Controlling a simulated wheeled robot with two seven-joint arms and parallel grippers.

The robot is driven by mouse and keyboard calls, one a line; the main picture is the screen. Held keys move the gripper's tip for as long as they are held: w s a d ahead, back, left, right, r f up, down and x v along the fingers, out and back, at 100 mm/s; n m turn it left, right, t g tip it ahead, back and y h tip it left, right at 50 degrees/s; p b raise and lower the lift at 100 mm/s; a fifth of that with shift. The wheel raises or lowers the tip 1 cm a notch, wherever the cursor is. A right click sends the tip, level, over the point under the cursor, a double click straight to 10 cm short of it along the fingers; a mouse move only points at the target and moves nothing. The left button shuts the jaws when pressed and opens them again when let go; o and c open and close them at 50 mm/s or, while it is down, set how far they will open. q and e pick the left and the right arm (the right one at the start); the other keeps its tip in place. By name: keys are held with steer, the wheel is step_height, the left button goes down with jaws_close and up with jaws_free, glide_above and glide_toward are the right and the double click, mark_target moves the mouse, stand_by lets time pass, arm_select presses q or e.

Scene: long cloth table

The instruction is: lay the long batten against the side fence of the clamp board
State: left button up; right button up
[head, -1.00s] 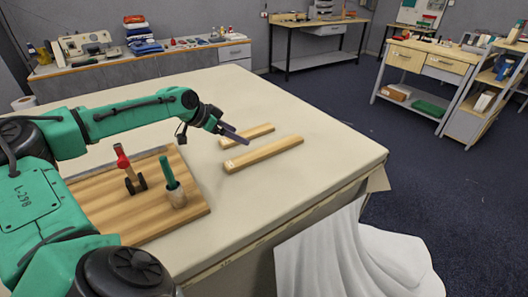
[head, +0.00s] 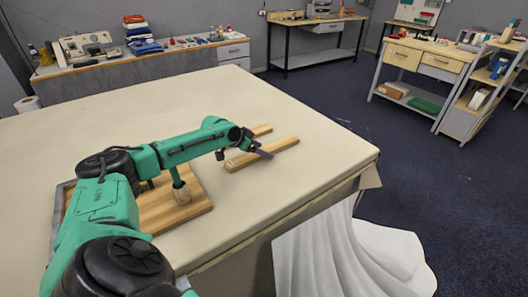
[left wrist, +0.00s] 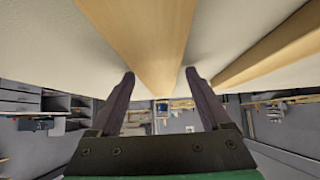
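The long batten (head: 285,146), a pale wooden bar, lies on the cloth table right of the clamp board. A shorter batten (head: 262,130) lies just behind it. My left gripper (head: 268,155) is above the long batten, pointing right. In the left wrist view, the left gripper (left wrist: 160,80) is open, with the long batten (left wrist: 145,35) running between and beyond its fingers; contact cannot be told. The other batten (left wrist: 270,50) is at the right there. The clamp board (head: 172,217) is partly hidden by my left arm. My right gripper is not in view.
A green-handled clamp part (head: 182,191) stands on the board near its right side. The cloth table (head: 320,160) is clear right of the battens. A white cloth (head: 350,255) hangs at its front edge. A side bench (head: 150,65) stands behind.

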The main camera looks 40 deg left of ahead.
arm_select(q)
steer(key=shift+r, duration=0.1)
jaws_close()
step_height(320, 180, up, 20)
steer(key=shift+b, duration=0.45)
